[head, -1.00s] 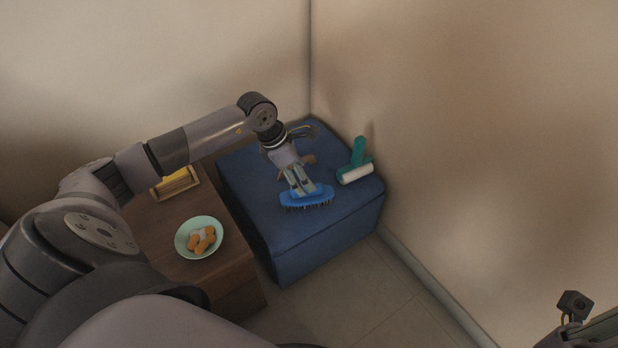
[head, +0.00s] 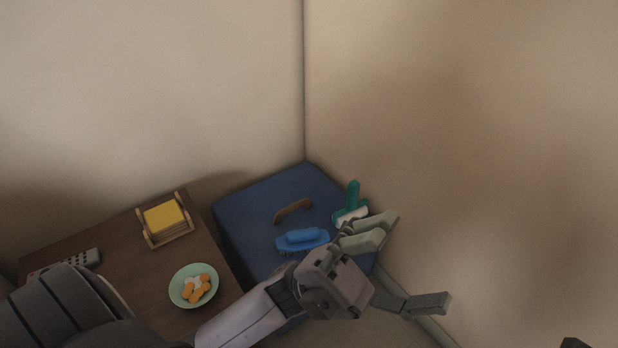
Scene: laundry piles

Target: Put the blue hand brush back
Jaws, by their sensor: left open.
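The blue hand brush (head: 302,239) lies on the blue ottoman (head: 250,218), bristles down and handle up. My left gripper (head: 415,262) is open and empty, in front and to the right of the brush, its fingers spread wide. It is apart from the brush. My left arm covers the front part of the ottoman. Only a small dark piece at the bottom right edge may belong to my right arm; its gripper does not show.
A teal lint roller (head: 352,196) and a curved brown item (head: 292,209) lie on the ottoman. Walls close the corner behind.

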